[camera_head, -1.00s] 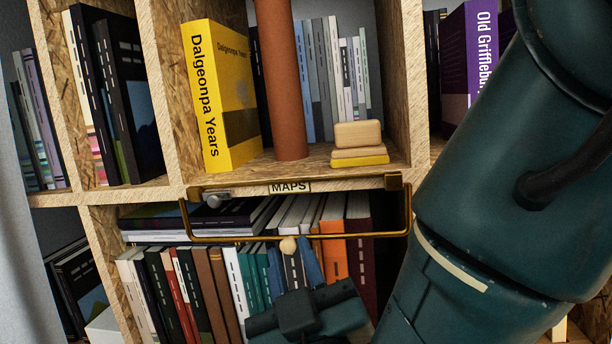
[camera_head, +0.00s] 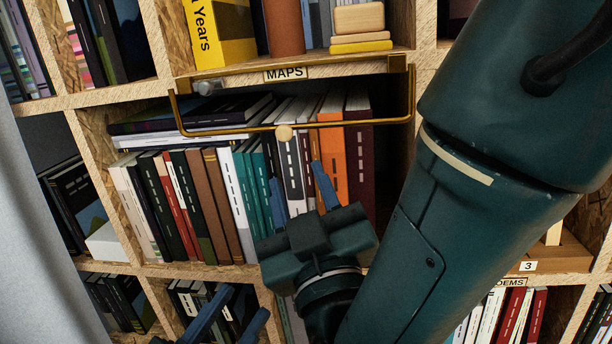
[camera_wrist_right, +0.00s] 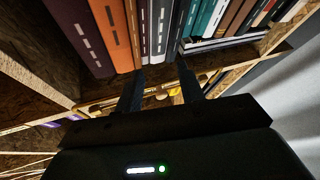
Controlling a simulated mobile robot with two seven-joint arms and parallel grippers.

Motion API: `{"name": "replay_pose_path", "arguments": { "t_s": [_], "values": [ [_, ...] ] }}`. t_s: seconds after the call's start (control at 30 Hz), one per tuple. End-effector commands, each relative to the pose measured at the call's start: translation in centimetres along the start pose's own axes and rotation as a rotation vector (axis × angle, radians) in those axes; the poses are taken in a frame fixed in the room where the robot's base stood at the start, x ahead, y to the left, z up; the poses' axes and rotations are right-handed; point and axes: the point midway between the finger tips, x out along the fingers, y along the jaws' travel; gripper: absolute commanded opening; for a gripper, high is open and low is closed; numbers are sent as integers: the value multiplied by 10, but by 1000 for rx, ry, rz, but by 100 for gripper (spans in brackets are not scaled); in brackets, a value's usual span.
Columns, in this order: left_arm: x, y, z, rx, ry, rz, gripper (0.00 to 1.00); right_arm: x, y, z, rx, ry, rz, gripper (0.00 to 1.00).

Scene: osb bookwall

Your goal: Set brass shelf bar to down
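The brass shelf bar (camera_head: 350,123) is a U-shaped rail hanging in front of the books, below the shelf edge with the MAPS label. A pale round knob (camera_head: 284,132) sits at its middle. My right gripper (camera_head: 298,184) is open, its two blue fingers apart and pointing up just below the knob in the head view. In the right wrist view, the right gripper (camera_wrist_right: 160,78) shows open fingers with nothing clearly held; the bar shows dimly beyond them. My left gripper (camera_head: 230,312) is at the bottom edge, fingers apart, partly cut off.
Books stand upright behind the bar, including an orange one (camera_head: 332,155), with several lying flat at left. Above are a yellow book (camera_head: 221,35) and a brown cylinder (camera_head: 284,25). My right arm covers the right side of the head view.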

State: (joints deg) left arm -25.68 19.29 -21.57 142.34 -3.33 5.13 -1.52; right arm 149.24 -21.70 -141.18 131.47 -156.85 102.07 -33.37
Motion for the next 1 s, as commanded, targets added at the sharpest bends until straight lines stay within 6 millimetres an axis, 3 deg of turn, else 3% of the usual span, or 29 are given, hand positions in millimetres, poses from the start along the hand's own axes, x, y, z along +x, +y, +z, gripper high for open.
{"name": "replay_pose_path", "arguments": {
  "t_s": [0.5,1.0],
  "values": [
    [12,-10,-34,167,252,31,36,-15,-7,31,-1,0,-3,38],
    [13,-10,-37,171,261,31,36,-15,-6,30,-1,0,-3,38]
  ]
}}
